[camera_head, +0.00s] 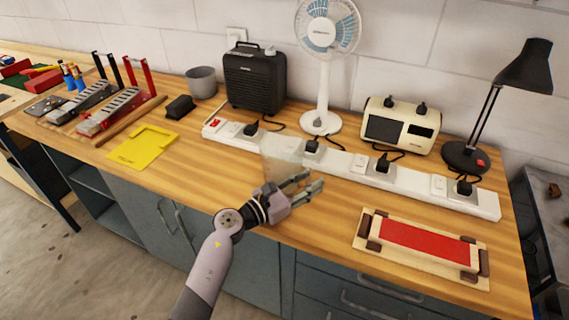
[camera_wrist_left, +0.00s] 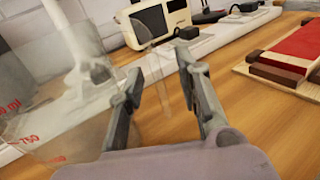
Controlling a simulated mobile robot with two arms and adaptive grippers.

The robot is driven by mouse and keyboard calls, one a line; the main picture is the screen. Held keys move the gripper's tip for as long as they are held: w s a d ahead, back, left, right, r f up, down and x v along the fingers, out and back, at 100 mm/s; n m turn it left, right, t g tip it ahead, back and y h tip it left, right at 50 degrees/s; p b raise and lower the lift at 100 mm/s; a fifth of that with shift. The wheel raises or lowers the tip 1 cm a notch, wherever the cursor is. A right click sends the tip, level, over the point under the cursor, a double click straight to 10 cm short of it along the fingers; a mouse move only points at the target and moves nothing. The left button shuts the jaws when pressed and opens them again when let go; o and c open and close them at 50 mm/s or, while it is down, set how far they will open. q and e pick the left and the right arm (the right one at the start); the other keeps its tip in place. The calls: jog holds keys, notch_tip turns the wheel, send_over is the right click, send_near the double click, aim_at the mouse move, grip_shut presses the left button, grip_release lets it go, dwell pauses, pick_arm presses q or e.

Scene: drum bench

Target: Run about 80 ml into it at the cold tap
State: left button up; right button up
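A clear jug or beaker (camera_head: 283,150) stands on the wooden bench, in front of the white power strip. In the left wrist view its see-through wall with red ml marks (camera_wrist_left: 50,135) fills the left side. My left gripper (camera_head: 306,183) is at the jug's near right side. In the wrist view its two fingers (camera_wrist_left: 160,85) are apart, with a clear strip, seemingly the jug's handle, between them. I cannot tell whether a finger touches it. No tap shows in either view. My right gripper is not in view.
The long power strip (camera_head: 345,165) with plugs and cords runs behind the jug. A white fan (camera_head: 326,70), black heater (camera_head: 254,80), radio (camera_head: 400,126) and black lamp (camera_head: 480,110) stand behind. A red-topped wooden block (camera_head: 424,246) lies at the right. Bare bench lies between.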

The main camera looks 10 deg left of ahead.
pick_arm(q)
jog(key=shift+w+d, duration=0.15)
jog(key=shift+d, duration=0.05)
jog(key=shift+a, duration=0.1)
jog(key=shift+c, duration=0.4)
grip_shut()
